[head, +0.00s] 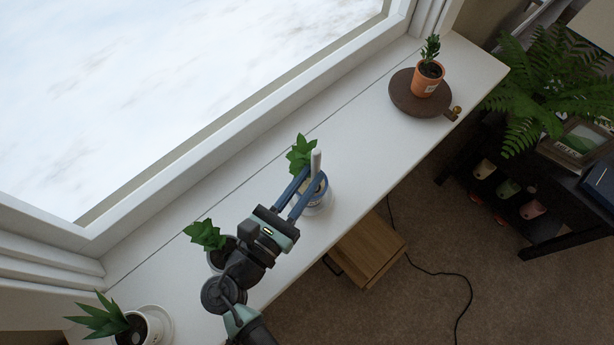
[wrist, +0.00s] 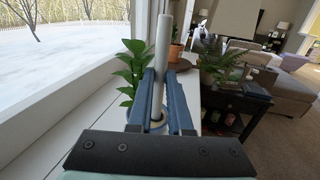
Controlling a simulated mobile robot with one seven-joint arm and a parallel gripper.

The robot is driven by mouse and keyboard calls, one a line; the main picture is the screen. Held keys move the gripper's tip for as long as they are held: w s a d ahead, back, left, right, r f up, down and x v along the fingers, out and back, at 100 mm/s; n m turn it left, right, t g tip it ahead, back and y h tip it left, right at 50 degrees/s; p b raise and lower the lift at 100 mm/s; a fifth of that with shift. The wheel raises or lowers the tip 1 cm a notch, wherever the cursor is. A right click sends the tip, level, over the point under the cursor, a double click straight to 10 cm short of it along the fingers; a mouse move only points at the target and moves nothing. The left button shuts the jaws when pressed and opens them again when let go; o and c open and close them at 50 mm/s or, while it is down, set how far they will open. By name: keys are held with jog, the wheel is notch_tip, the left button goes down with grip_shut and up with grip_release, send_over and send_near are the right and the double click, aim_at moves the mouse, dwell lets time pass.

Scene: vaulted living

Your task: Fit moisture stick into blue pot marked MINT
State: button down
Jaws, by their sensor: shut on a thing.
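My gripper (head: 308,188) is shut on the moisture stick (head: 316,160), a pale, roughly upright rod. The stick rises above the fingertips, and it also shows in the wrist view (wrist: 163,42). Directly below and behind the fingers is a blue-and-white pot (head: 324,203) with a leafy green plant (head: 300,152). The pot shows only in part between the fingers in the wrist view (wrist: 157,124). The fingers hide the stick's lower end, so I cannot tell whether it is in the soil. I cannot read any MINT marking.
On the white sill (head: 375,150) stand two other potted plants near my arm, one leafy (head: 205,236) and one spiky (head: 98,318). A terracotta pot (head: 427,80) sits on a dark round board (head: 402,98) at the far end. The window is on the left; the sill's middle is clear.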

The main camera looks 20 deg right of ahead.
jog(key=shift+f+b, duration=1.15)
jog(key=shift+f, duration=0.55)
jog(key=c, duration=0.8)
grip_release()
jog(key=shift+o, duration=0.2)
jog(key=b+v, duration=0.1)
jog(key=v, duration=1.2)
